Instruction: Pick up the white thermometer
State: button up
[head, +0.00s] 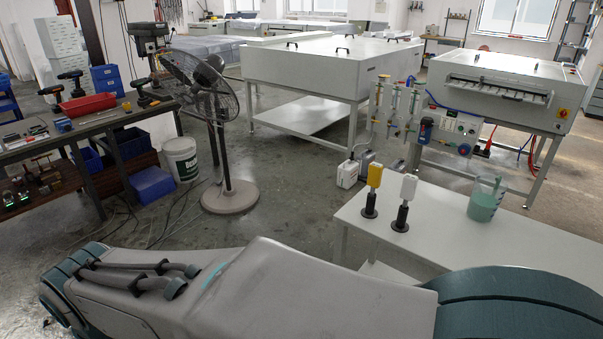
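The white thermometer (408,187) stands upright on a black round-based holder (401,218) on the light table at the right. A similar yellow device (375,175) stands upright on its own black holder just left of it. Only part of my arm shows, large across the bottom of the head view. My gripper is out of view, so its state and its distance from the thermometer do not show.
A large white machine (502,85) stands behind. A black fan (205,90) and a cluttered workbench (90,125) stand left. Open floor (285,190) lies between fan and table.

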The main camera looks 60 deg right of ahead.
aim_at(410, 182)
jog(key=i, duration=0.45)
jog(key=z, duration=3.9)
jog(key=k, duration=0.3)
jog(key=u, duration=0.05)
jog(key=i, duration=1.6)
